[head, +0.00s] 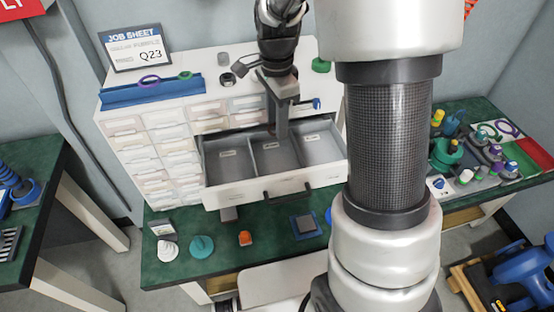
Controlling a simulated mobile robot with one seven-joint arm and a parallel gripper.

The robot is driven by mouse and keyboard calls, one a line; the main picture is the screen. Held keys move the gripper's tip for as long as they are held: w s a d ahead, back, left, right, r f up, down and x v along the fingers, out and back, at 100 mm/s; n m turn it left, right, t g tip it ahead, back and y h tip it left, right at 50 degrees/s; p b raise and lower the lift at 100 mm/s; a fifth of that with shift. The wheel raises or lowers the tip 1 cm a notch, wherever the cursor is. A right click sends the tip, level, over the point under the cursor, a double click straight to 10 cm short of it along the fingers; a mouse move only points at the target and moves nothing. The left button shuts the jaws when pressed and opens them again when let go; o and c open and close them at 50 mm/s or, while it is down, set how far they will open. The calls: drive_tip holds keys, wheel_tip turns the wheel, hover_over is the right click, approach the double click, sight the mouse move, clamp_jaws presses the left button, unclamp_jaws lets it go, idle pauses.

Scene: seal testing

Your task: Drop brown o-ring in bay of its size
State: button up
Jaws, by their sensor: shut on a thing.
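A white drawer (328,176) is pulled out of the cabinet and shows three grey bays side by side, each with a small label too small to read. My gripper (281,136) points down over the drawer, with its fingers at the middle bay (272,160). The left bay (229,168) and the right bay (320,150) look empty. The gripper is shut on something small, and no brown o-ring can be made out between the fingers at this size. I cannot tell how far above the bay floor the fingertips are.
The cabinet (150,115) has several small closed drawers at left. On top stand a job sheet (136,50) reading Q23, a blue rack (150,93) with purple and green rings, and small parts. The green bench (180,268) holds several small items.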

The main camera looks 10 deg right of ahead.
drive_tip(key=m, duration=1.1)
approach(276, 161)
wheel_tip(276, 161, down, 6)
drive_tip(key=shift+r+b, duration=0.25)
drive_tip(key=shift+b, duration=0.1)
drive_tip(key=shift+f+b, duration=0.45)
drive_tip(key=shift+f, duration=0.15)
drive_tip(key=o, duration=1.1)
drive_tip(key=shift+r, duration=0.1)
